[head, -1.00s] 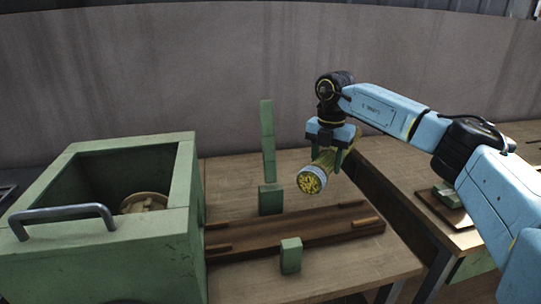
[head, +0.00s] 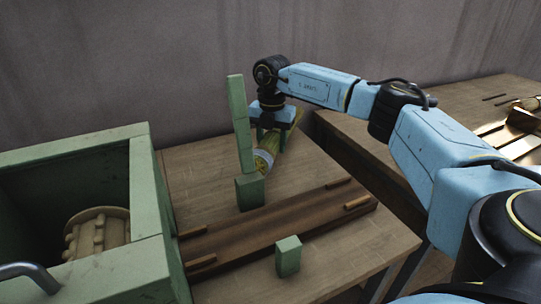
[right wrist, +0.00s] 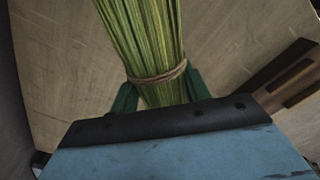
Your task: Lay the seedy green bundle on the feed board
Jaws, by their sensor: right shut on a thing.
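The green bundle (head: 268,156) is in my right gripper (head: 270,128), above the table behind the feed board. In the right wrist view the bundle (right wrist: 147,40) shows as long green stalks with a cord tied round them, and the gripper's green fingers (right wrist: 160,92) close on both sides of it. The brown wooden feed board (head: 265,225) lies on the table with small pegs near its corners. My left gripper is not in view.
A tall green post (head: 240,125) on a block stands behind the board. A small green block (head: 288,256) stands in front of it. An open green box (head: 150,190) with a ribbed tan roller (head: 97,232) is at left. A second table (head: 430,125) is at right.

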